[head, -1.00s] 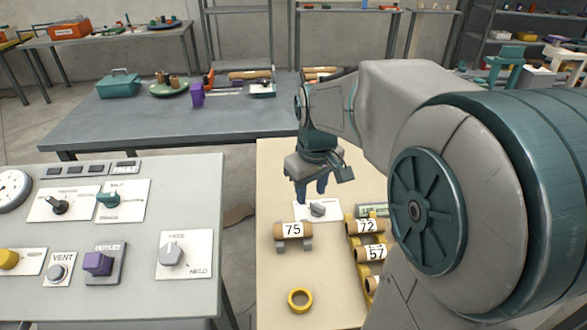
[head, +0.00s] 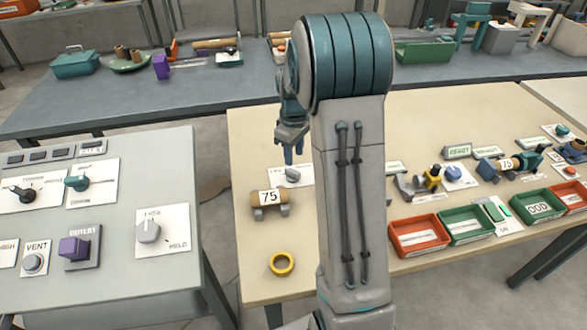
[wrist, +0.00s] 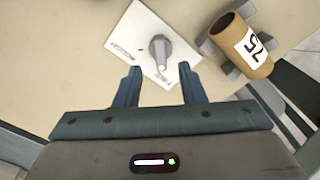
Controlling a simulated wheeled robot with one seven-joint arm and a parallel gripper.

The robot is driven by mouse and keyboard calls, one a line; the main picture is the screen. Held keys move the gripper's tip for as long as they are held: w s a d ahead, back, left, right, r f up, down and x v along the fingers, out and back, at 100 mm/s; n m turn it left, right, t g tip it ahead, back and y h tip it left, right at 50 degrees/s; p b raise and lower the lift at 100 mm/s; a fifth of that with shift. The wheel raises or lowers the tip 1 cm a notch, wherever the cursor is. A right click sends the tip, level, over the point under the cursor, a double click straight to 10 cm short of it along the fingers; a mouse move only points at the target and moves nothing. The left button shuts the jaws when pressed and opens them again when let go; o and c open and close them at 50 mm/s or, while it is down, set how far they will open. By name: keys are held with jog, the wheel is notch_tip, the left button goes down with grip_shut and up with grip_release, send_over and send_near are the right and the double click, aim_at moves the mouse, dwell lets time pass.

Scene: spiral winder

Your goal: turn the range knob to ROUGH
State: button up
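A grey knob (head: 292,174) sits on a white plate on the beige table. It also shows in the wrist view (wrist: 160,47), with its narrow end pointing down the picture toward my gripper. The white plate (wrist: 127,30) has a small dark label at its left that I cannot read surely, and other marking near the knob's lower end. My gripper (wrist: 158,80) is open and empty, its fingers apart on either side below the knob in the picture. In the head view my gripper (head: 289,152) hangs just behind the plate; my arm hides the plate's right side.
A cardboard tube marked 75 (head: 269,197) rests on a grey holder close in front of the plate. A yellow ring (head: 281,264) lies nearer the table's front edge. A grey panel (head: 110,280) with other knobs stands at left. A red bin (head: 418,236) is at right.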

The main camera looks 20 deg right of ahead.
aim_at(294, 171)
notch_tip(294, 171, down, 7)
jog(key=shift+r, duration=0.15)
grip_shut()
